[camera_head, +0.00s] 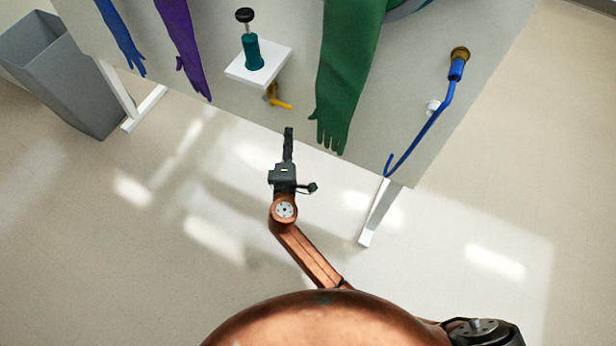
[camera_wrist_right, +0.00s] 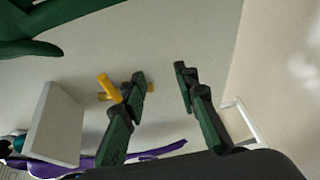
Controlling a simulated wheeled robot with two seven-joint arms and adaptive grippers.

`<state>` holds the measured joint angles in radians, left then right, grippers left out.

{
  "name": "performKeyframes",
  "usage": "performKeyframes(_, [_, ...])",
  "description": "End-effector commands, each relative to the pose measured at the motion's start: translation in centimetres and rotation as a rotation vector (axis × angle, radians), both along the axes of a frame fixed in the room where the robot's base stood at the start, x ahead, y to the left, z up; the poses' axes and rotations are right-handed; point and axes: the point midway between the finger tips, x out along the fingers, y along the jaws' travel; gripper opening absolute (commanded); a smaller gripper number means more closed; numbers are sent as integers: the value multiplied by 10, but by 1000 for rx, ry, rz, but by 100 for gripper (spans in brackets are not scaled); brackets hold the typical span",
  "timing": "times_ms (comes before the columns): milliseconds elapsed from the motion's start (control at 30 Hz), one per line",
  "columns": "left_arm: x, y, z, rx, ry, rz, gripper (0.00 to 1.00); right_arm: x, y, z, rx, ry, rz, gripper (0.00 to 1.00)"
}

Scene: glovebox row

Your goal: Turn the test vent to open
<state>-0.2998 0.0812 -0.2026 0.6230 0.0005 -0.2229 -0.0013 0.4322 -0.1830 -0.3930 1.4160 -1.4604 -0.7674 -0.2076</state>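A yellow lever (camera_head: 280,103) under the white shelf, apparently the test vent handle, sticks out from the grey panel and points right in the head view. In the right wrist view the lever (camera_wrist_right: 109,88) shows left of one finger, partly hidden behind it. My right gripper (camera_head: 288,130) is in front of the panel, just below the lever in the head view. Its fingers are apart and empty in the wrist view (camera_wrist_right: 160,80). Contact with the lever cannot be told. My left gripper is not in view.
The white shelf (camera_head: 240,73) carries a teal device (camera_head: 254,54) with a black knob. A green glove (camera_head: 345,85) hangs close right of the lever; purple (camera_head: 180,45) and blue (camera_head: 122,38) gloves hang left. A blue hooked rod (camera_head: 430,122) hangs right. A grey bin (camera_head: 60,75) stands left.

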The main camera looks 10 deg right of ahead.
Motion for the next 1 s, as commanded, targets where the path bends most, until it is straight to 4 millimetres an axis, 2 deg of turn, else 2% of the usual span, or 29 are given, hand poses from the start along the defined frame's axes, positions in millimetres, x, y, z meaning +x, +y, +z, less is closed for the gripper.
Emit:
performKeyframes(367, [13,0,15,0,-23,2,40,-14,-19,-67,72,146,14,28])
performKeyframes(700, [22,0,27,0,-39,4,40,-35,-36,-124,143,266,13,28])
performKeyframes(1000, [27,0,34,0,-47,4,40,-51,-48,-157,187,334,5,28])
